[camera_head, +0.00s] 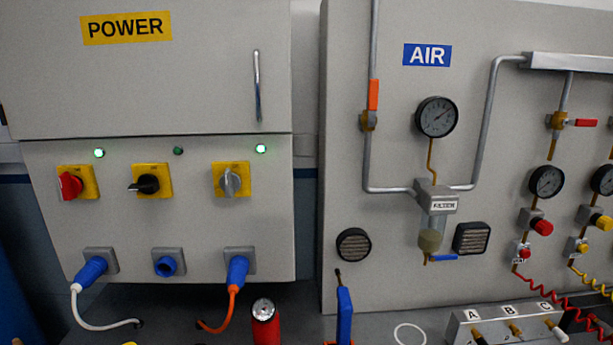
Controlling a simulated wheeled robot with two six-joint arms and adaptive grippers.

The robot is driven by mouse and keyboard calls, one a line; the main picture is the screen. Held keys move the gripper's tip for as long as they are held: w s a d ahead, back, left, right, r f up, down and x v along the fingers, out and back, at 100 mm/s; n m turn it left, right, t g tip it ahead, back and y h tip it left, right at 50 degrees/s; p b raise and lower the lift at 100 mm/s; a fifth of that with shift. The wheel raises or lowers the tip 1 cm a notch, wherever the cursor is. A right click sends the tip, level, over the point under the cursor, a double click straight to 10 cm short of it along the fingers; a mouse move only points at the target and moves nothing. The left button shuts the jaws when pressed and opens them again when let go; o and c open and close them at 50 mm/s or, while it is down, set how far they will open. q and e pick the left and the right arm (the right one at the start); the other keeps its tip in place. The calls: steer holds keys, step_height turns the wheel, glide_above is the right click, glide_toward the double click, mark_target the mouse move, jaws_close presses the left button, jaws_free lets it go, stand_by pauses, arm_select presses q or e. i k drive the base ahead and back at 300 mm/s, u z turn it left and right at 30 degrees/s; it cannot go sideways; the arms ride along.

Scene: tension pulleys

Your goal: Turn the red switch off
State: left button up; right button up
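The red switch (70,186) is a rotary knob on a yellow plate, at the left of the grey POWER cabinet (210,112). Its handle looks roughly upright, slightly tilted. The green lamp (99,153) above it is lit. To its right is a black switch (147,184) with its handle about level, under an unlit lamp (178,151). Further right is a grey switch (230,183) with its handle upright, under a lit green lamp (260,148). Neither of my grippers is in view, and nothing touches the switches.
Blue plugs (90,270) with white and orange cables sit in the outer sockets; the middle socket (166,266) is empty. A red canister (265,325) and a blue-handled object (344,315) stand below. The AIR panel (500,110) fills the right. The space before the switches is clear.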

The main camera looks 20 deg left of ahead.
mark_target(71, 186)
steer(key=u, duration=1.85)
steer(key=k, duration=0.55)
steer(key=z, duration=0.45)
steer(key=i, duration=1.4)
steer(key=z, duration=0.15)
